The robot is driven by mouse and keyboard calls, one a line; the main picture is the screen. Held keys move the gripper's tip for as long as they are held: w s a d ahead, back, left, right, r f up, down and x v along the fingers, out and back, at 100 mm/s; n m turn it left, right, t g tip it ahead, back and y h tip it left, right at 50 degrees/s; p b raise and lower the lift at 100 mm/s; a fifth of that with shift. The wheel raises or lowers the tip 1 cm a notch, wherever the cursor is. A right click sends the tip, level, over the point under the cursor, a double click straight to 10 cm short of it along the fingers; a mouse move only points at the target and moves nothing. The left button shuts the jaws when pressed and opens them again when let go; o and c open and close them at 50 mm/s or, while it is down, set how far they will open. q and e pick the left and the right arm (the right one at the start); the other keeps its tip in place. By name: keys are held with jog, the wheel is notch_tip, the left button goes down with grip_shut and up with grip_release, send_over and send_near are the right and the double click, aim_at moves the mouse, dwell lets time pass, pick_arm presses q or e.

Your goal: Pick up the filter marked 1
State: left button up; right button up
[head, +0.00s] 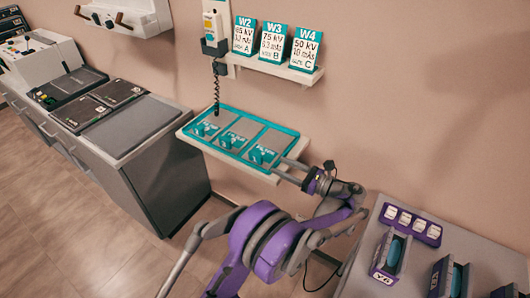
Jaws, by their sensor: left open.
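Three teal-labelled filters lie in a row in a teal-rimmed tray (226,108) on a small wall shelf: a left one (205,128), a middle one (232,139) and a right one (261,155). Their labels appear to read "FILTER", but the numbers are too small to read, so I cannot tell which is marked 1. My left gripper (279,166) is open and empty at the tray's right end, with its fingers pointing left, close to the right filter. Whether it touches the tray is unclear. My right gripper is not in view.
Cards W2 (243,37), W3 (272,43) and W4 (303,50) stand on a shelf above. A handset (212,27) with a coiled cord hangs beside them. A grey cabinet (165,170) stands left. A counter (375,250) with a purple holder (412,225) stands right.

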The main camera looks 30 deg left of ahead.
aim_at(262, 156)
pick_arm(q)
jog(key=a, duration=1)
jog(key=shift+w+a+r+p, duration=0.25)
jog(key=shift+w+p, duration=0.1)
jog(key=shift+p, duration=0.05)
grip_shut()
